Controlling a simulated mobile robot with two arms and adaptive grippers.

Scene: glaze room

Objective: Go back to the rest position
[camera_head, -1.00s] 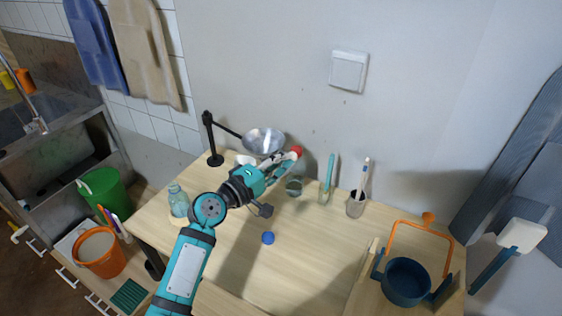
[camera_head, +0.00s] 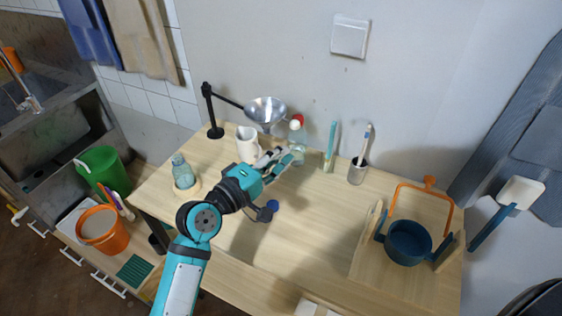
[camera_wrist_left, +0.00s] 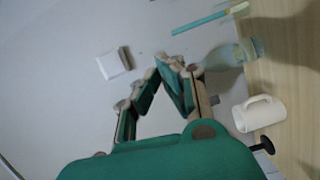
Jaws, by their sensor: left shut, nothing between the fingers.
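My left gripper (camera_head: 284,158) is over the table in the head view, in front of the bottle with the red cap and to the right of the white mug. Its fingers are shut with nothing between them. The left wrist view shows the fingertips (camera_wrist_left: 168,66) close together and empty, with the wall behind them. My right gripper does not show in either view.
A white mug (camera_head: 246,140), a red-capped bottle (camera_head: 298,146) and a metal funnel on a black stand (camera_head: 266,110) are near the gripper. A glass bottle (camera_head: 183,174) stands left. A blue pot (camera_head: 407,243) sits right. The table's middle front (camera_head: 300,245) is clear.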

